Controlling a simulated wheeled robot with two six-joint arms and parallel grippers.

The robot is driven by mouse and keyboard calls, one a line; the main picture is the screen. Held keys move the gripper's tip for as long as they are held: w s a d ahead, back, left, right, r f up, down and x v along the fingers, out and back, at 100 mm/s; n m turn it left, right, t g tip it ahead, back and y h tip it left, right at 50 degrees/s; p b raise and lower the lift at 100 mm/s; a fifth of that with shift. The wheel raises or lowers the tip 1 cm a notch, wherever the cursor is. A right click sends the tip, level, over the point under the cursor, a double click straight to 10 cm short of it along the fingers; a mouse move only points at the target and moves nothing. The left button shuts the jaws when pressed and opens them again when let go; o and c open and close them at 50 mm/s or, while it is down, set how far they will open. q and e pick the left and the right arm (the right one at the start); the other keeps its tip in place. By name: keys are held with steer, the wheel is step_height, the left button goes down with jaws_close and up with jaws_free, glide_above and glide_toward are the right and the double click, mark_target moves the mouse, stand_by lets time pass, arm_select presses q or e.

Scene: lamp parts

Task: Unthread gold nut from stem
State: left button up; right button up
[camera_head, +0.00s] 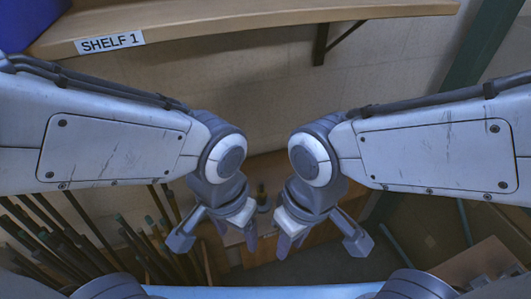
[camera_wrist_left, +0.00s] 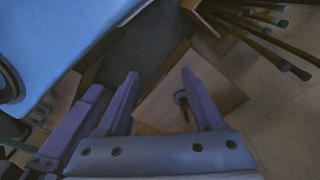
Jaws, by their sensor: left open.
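A small upright dark piece with a faint gold tint (camera_head: 262,192) stands between my two grippers in the head view. It may be the stem with the nut, but it is too small and dark to tell them apart. My left gripper (camera_head: 238,234) is open, its fingers pointing down. In the left wrist view its two fingers (camera_wrist_left: 160,75) stand apart with nothing held between them. A small dark round part (camera_wrist_left: 182,100) shows beside the right-hand finger, over a wooden surface. My right gripper (camera_head: 291,243) is close beside the left one; its finger gap is unclear.
A wooden shelf labelled SHELF 1 (camera_head: 240,19) runs across the top, with a blue bin (camera_head: 30,22) at its left end. Several dark rods (camera_head: 60,240) lean at lower left. A wooden box (camera_head: 483,266) is at lower right. A wooden board (camera_wrist_left: 160,104) lies below my left gripper.

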arm_select(q)
steer(key=w+d+n+t+y+p, duration=0.1)
steer(key=w+d+n+t+p, duration=0.2)
steer(key=w, duration=0.5)
steer(key=n+p, duration=0.1)
steer(key=n, duration=0.4)
glide_toward(262, 189)
steer(key=shift+t, duration=0.5)
steer(key=b+x, duration=0.1)
steer(key=x, duration=0.2)
steer(key=b+x, duration=0.2)
steer(key=x, duration=0.1)
steer(key=b+x, duration=0.2)
steer(key=x, duration=0.1)
steer(key=shift+s+f, duration=0.2)
steer(key=shift+f, duration=0.3)
jaws_close()
steer(key=c, duration=0.8)
jaws_free()
jaws_close()
